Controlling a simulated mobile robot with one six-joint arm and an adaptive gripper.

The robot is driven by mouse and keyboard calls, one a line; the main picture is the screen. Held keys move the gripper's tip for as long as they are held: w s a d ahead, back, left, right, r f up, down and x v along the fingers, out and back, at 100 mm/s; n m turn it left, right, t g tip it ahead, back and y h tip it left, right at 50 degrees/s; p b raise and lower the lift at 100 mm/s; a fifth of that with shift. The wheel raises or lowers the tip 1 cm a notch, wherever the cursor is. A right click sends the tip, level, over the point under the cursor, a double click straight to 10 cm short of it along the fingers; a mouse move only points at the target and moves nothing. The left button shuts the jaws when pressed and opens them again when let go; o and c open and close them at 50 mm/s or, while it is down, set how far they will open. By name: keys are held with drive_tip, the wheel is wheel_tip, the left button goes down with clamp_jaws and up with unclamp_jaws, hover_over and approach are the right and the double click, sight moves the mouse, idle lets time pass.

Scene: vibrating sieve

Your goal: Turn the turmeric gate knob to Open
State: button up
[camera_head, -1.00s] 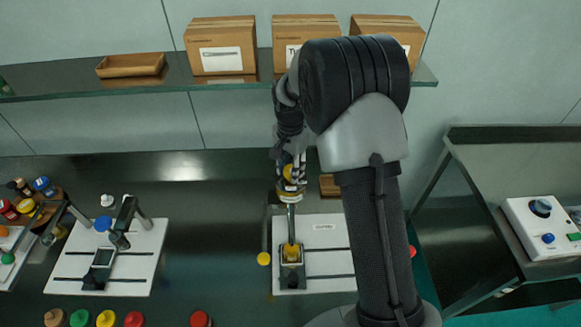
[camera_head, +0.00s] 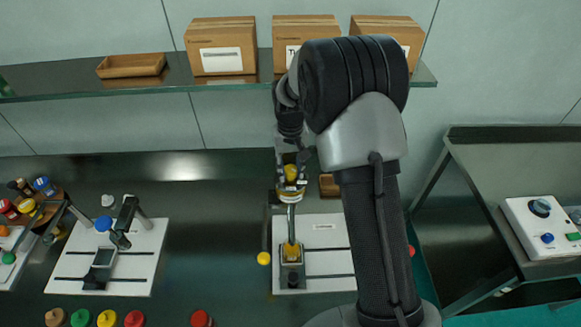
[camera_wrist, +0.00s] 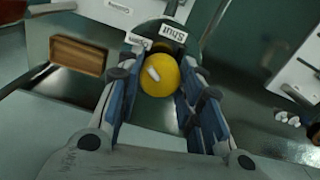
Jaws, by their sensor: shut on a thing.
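The round yellow turmeric gate knob (camera_wrist: 160,76) with a white pointer mark sits between the blue-padded fingers of my gripper (camera_wrist: 163,84) in the wrist view. The fingers are closed on its two sides. A white "Shut" label (camera_wrist: 173,33) is beside the knob, and a second small label (camera_wrist: 139,40) is just left of it, its text hard to read. In the head view my gripper (camera_head: 291,182) is at the yellow knob (camera_head: 290,173), at the top of a metal tube. The tube leads down to a small container (camera_head: 291,275) with yellow powder at its top.
A similar white-board station (camera_head: 140,262) with a blue knob stands to the left. A small wooden tray (camera_wrist: 77,56) lies beside my gripper. Cardboard boxes (camera_head: 221,38) stand on the glass shelf (camera_head: 140,88) above. Several coloured lids line the table's front.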

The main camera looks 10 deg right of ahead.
sight(291, 169)
drive_tip(key=n, duration=0.3)
drive_tip(key=shift+n, duration=2.1)
drive_tip(key=o, duration=1.1)
drive_tip(key=shift+c, duration=0.2)
wheel_tip(291, 169, up, 12)
